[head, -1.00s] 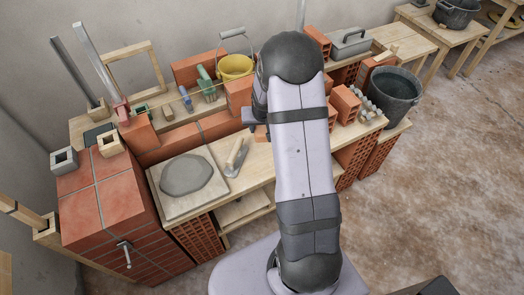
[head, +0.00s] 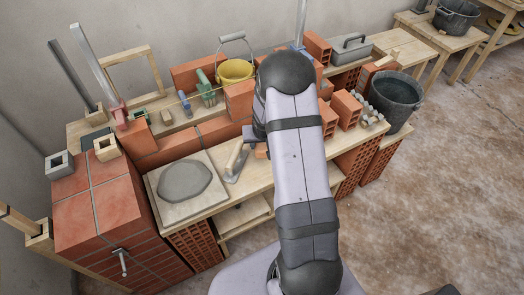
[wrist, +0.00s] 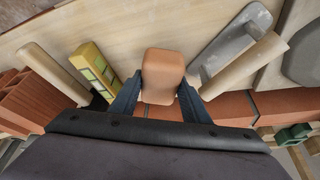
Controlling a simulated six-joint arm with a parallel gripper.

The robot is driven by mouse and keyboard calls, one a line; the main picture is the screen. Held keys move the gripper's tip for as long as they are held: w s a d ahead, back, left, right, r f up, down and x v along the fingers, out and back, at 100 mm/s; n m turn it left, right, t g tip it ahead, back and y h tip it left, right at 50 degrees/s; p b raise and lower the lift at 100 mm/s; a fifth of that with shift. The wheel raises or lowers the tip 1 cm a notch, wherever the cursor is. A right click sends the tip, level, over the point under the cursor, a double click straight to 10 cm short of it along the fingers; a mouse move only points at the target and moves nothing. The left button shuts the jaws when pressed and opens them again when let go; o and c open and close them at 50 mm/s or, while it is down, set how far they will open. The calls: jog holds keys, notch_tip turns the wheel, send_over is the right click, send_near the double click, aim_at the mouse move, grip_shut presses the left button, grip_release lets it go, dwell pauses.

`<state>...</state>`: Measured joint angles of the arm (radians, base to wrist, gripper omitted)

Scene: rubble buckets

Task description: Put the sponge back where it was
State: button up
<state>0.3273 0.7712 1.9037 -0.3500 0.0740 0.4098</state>
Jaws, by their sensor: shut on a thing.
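My gripper (wrist: 160,93) is shut on a rounded orange-brown block, which looks like the sponge (wrist: 162,70). Its fingers press on the block's two sides in the wrist view. The block is over the pale wooden bench (wrist: 120,28), and I cannot tell whether it touches the wood. In the head view my arm hides most of the gripper, and a bit of the sponge (head: 261,151) shows beside it. A trowel (head: 237,160) lies just left of the gripper there.
A yellow level (wrist: 95,70) lies close beside one finger, and the trowel (wrist: 235,50) is on the other side. A brick row (wrist: 235,107) runs behind. The mortar board (head: 166,212), yellow bucket (head: 236,71) and dark bucket (head: 394,100) stand further off.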

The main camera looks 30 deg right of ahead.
aim_at(262, 149)
jog(key=shift+f+b, duration=1.1)
jog(key=shift+f, duration=0.6)
jog(key=shift+f, duration=0.2)
jog(key=o, duration=1.1)
jog(key=shift+r, duration=0.1)
